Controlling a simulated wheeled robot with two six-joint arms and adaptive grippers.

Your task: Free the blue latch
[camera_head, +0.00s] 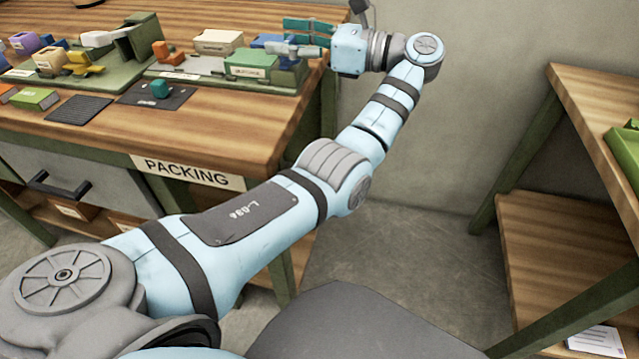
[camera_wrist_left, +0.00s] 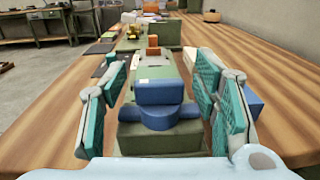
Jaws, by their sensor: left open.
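The blue latch (camera_wrist_left: 159,100) is a blocky blue piece with a rounded front, seated on a dark green base (camera_wrist_left: 160,138) in the left wrist view. My left gripper (camera_wrist_left: 161,74) is open, with one teal-padded finger on each side of the latch and gaps between. In the head view my left gripper (camera_head: 284,36) hangs over the right end of the packing table fixtures, fingers pointing left. A bit of blue (camera_head: 268,40) shows behind it there; the gripper hides much of that area. My right gripper is not in view.
A green labelled block (camera_head: 250,63) and a cream block (camera_head: 218,41) stand near the gripper. A teal piece (camera_head: 160,88) lies on a dark mat. Another blue item (camera_wrist_left: 251,101) lies beyond the right finger. Bare wood (camera_wrist_left: 275,80) is clear. A second table (camera_head: 590,90) stands right.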

